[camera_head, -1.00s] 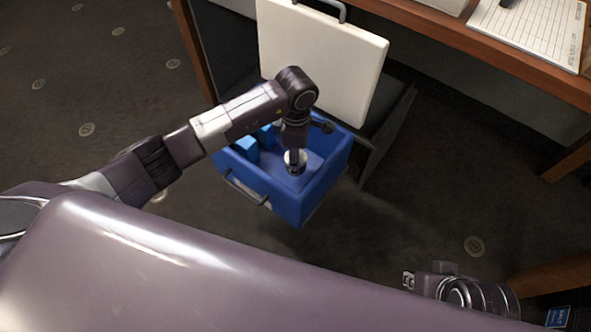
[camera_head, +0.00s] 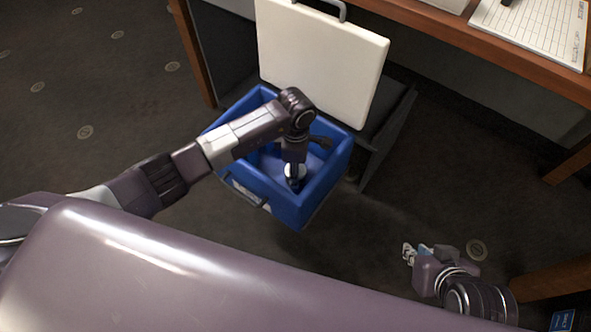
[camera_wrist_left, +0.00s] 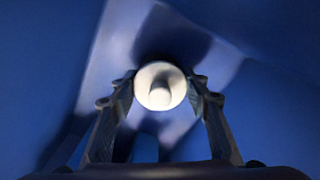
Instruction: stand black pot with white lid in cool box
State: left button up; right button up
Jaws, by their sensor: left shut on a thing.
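The blue cool box (camera_head: 322,190) stands on the floor, with its white lid (camera_head: 322,58) raised at the back. My left gripper (camera_head: 294,180) reaches down inside the box. It is shut on the black pot with white lid (camera_wrist_left: 160,86), whose round white lid with a knob sits between the two fingers in the left wrist view. The pot's dark body is mostly hidden, and I cannot tell whether its base touches the box floor. My right gripper (camera_head: 408,254) is away at the lower right over bare floor, and its jaw gap is too small to read.
A wooden desk (camera_head: 430,22) with a paper sheet (camera_head: 530,25) on it runs along the upper right. A dark chair-like frame (camera_head: 385,130) stands behind the box. My left forearm hides part of the box inside. Carpet is clear left and right of the box.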

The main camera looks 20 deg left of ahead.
pick_arm(q)
jog(key=shift+f, duration=0.1)
jog(key=o, duration=1)
pick_arm(e)
jog(key=shift+w+a+r+t, duration=0.2)
jog(key=shift+w+r+t, duration=0.1)
jog(key=shift+w, duration=0.15)
pick_arm(q)
notch_tip(320, 180, up, 6)
jog(key=shift+r+p, duration=0.1)
jog(key=shift+p, duration=0.85)
jog(key=shift+r+p, duration=0.55)
jog(key=shift+r, duration=2.55)
pick_arm(e)
jog(key=s+d+g, duration=0.2)
jog(key=s+g, duration=0.1)
jog(key=s, duration=0.4)
jog(key=shift+f+h, duration=0.2)
jog(key=shift+h, duration=0.1)
